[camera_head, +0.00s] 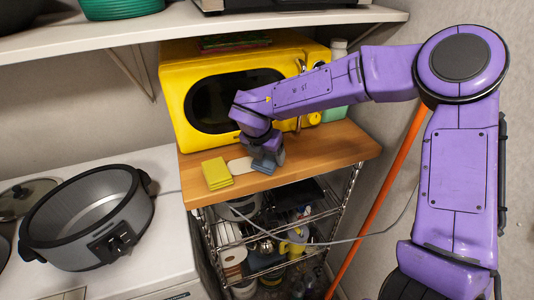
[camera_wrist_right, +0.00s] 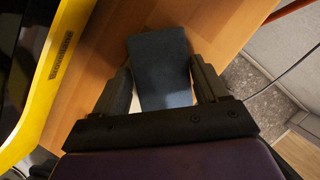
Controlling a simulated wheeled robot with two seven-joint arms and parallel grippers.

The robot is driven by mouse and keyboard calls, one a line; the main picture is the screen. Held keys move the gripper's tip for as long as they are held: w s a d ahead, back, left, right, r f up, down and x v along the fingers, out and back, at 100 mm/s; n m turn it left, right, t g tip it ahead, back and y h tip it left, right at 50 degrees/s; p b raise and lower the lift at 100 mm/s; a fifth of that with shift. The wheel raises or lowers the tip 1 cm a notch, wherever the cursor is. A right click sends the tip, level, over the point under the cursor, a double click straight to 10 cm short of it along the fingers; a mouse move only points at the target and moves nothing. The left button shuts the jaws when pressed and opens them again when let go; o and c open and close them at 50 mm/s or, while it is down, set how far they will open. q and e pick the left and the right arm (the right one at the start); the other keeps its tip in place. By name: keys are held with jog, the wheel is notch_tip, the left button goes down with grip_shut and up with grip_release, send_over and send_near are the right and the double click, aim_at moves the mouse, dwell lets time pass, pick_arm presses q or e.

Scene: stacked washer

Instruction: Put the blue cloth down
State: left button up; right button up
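The blue cloth (camera_head: 264,165) is a small dark blue-grey rectangle at the wooden board's front part, beside a yellow folded stack. In the right wrist view the cloth (camera_wrist_right: 160,65) lies between the two spread fingers, over the wood and a white patch. My right gripper (camera_head: 268,153) points down right at the cloth. Its fingers (camera_wrist_right: 163,80) are wide apart, with slim gaps beside the cloth, so it looks open. Whether a fingertip touches the cloth cannot be told. My left gripper is not in view.
A yellow microwave (camera_head: 177,90) stands behind on the wooden top (camera_head: 335,150). The yellow stack (camera_head: 216,172) and a flat white piece (camera_head: 238,165) lie left of the cloth. A wire rack (camera_head: 322,235) is below. A grey cooker (camera_head: 88,220) stands left. A shelf (camera_head: 200,28) is above.

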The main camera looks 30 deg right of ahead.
jog(key=shift+o, duration=0.9)
jog(key=shift+d, duration=0.1)
jog(key=shift+r, duration=0.35)
jog(key=b+v, duration=0.1)
jog(key=v, duration=1)
jog(key=shift+r, duration=0.3)
jog(key=shift+s, duration=0.1)
